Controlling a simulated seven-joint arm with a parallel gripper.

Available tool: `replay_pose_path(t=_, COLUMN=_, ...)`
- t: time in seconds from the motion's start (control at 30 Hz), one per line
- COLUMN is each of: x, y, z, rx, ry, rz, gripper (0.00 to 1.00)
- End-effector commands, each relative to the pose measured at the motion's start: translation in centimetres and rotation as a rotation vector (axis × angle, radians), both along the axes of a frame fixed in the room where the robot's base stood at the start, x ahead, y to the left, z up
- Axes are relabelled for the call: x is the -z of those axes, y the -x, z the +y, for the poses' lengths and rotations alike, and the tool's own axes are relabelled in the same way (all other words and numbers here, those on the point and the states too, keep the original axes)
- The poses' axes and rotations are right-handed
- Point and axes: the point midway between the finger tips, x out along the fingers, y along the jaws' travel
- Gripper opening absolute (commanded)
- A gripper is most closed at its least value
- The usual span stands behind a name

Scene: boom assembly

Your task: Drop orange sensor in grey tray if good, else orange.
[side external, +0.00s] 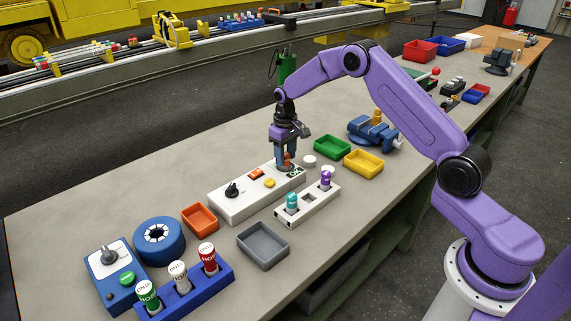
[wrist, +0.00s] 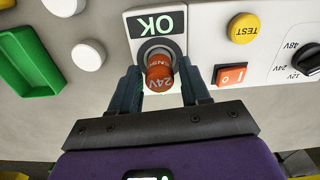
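The orange sensor (wrist: 159,74), marked 24V, stands in a round socket of the white tester (side external: 235,205). The tester's display (wrist: 156,22) beside the socket is lit green and reads OK. My gripper (wrist: 162,76) is around the sensor, one finger on each side, with narrow gaps visible, so it looks open. In the side view my gripper (side external: 286,164) points down at the tester's far end and mostly hides the sensor. The grey tray (side external: 263,262) is empty, in front of the tester. The orange tray (side external: 200,232) is empty, left of it.
A white rack (side external: 318,208) with a teal and a purple sensor stands close in front of the tester. The tester carries a yellow TEST button (wrist: 244,28), a red switch (wrist: 230,75) and a voltage dial (wrist: 307,60). Green (side external: 331,153) and yellow (side external: 363,170) trays lie to the right.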

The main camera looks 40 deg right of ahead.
Motion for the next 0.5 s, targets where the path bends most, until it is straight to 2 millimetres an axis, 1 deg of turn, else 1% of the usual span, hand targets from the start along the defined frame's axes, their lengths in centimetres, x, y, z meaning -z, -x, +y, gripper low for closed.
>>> replay_pose_path(t=0.03, x=0.0, y=0.0, z=0.0, rx=0.000, ry=0.000, rz=0.000, gripper=0.31)
replay_pose_path(t=0.07, x=0.0, y=0.0, z=0.0, rx=0.000, ry=0.000, rz=0.000, gripper=0.21)
replay_pose_path(t=0.1, x=0.0, y=0.0, z=0.0, rx=0.000, ry=0.000, rz=0.000, gripper=0.08)
replay_pose_path(t=0.13, x=0.0, y=0.0, z=0.0, rx=0.000, ry=0.000, rz=0.000, gripper=0.02)
replay_pose_path(t=0.2, x=0.0, y=0.0, z=0.0, rx=0.000, ry=0.000, rz=-0.001, gripper=0.00)
replay_pose_path(t=0.33, x=-0.4, y=-0.1, z=0.0, rx=0.000, ry=0.000, rz=-0.002, gripper=0.00)
replay_pose_path(t=0.5, x=-1.5, y=-0.1, z=0.0, rx=0.000, ry=0.000, rz=-0.003, gripper=0.00)
